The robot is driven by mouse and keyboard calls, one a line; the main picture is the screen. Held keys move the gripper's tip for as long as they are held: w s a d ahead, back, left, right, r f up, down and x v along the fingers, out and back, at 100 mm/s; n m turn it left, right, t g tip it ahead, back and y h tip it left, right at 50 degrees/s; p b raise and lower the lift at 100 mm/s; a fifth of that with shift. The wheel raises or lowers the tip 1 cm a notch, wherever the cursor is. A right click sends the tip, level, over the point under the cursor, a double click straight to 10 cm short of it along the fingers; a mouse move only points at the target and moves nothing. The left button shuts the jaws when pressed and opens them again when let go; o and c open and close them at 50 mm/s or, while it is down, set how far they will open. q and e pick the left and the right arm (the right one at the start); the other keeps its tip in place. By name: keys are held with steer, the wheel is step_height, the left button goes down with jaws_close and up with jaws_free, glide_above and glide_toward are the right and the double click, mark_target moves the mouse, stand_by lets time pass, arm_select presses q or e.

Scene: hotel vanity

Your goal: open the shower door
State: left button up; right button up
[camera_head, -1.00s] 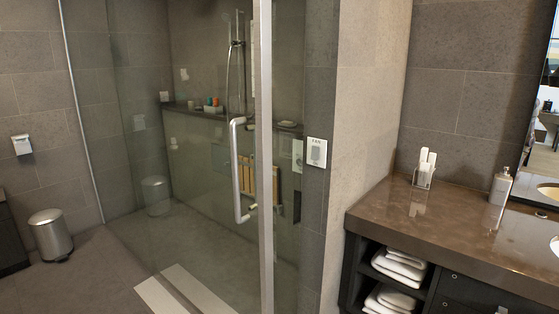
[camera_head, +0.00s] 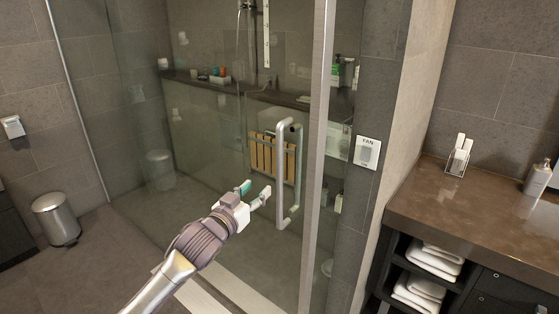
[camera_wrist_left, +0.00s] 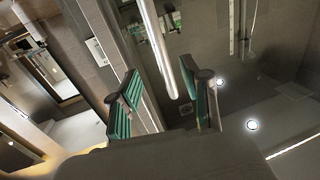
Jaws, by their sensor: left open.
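The glass shower door (camera_head: 215,130) stands in the middle of the head view and looks closed. Its vertical silver bar handle (camera_head: 281,175) is near the metal post on its right. My left gripper (camera_head: 256,189) is open and empty, just left of the handle's lower half in the head view. In the left wrist view the handle (camera_wrist_left: 158,45) runs down from the top, and its lower end lies between the two green-padded fingers of my left gripper (camera_wrist_left: 163,103). I cannot tell whether the fingers touch it. My right gripper is not in view.
A metal post (camera_head: 319,150) and a wall with a fan switch (camera_head: 367,152) stand right of the handle. A vanity counter (camera_head: 425,205) with towels below is at the right. A metal bin (camera_head: 56,219) stands at the left. The floor between bin and door is clear.

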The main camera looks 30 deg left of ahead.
mark_target(278, 167)
arm_select(q)
steer(key=w+p, duration=0.1)
steer(key=w, duration=0.3)
steer(key=w+a+p, duration=0.1)
steer(key=w, duration=0.3)
steer(key=w+p, duration=0.1)
steer(key=w, duration=0.3)
steer(key=shift+w+a+r, duration=0.15)
steer(key=shift+w+r, duration=0.1)
steer(key=shift+r, duration=0.1)
steer(key=shift+w+a+f+p, duration=0.15)
steer(key=shift+w+p, duration=0.2)
steer(key=shift+w, duration=0.2)
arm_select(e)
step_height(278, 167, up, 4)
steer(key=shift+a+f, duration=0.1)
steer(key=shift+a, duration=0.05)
arm_select(q)
steer(key=shift+c, duration=0.3)
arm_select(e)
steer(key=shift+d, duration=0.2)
arm_select(q)
jaws_close()
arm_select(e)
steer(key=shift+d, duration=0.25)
